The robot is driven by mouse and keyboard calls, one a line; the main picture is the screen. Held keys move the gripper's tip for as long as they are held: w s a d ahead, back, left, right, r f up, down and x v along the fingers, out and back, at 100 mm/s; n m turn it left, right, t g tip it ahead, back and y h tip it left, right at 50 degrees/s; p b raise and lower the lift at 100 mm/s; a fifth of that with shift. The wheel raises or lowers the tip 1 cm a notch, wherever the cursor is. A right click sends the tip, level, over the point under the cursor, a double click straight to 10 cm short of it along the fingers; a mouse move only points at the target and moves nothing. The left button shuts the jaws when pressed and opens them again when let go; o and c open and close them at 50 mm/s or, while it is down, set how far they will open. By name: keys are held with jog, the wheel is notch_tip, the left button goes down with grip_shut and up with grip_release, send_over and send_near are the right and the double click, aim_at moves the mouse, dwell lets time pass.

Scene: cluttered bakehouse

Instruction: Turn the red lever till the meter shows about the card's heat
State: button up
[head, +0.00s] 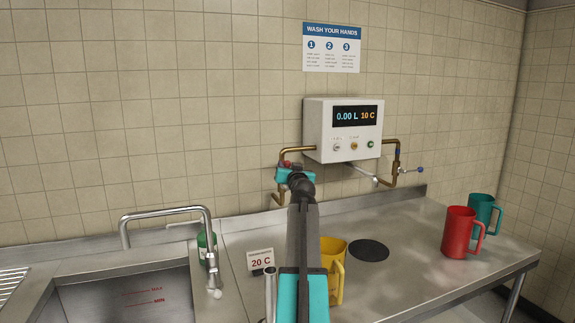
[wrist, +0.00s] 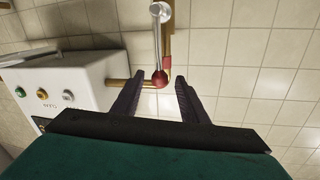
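The meter (head: 343,130) is a white wall box whose display reads 0.00 L and 10 C. The card (head: 261,261) on the counter reads 20 C. The red lever (head: 287,164) is on the left copper pipe, partly hidden by my gripper (head: 294,174). In the wrist view, the lever's red part (wrist: 160,78) lies between the fingertips of my open gripper (wrist: 160,80), with gaps at both sides. A silver rod runs from there up to a round end.
A yellow jug (head: 333,258) stands close to my arm, left of a dark disc (head: 369,250). Red (head: 459,235) and teal (head: 481,211) jugs stand at right. The sink and tap (head: 165,211) are at left.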

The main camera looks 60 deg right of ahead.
aim_at(288, 166)
jog(key=shift+p+x, duration=0.35)
jog(key=shift+x, duration=1.3)
grip_shut()
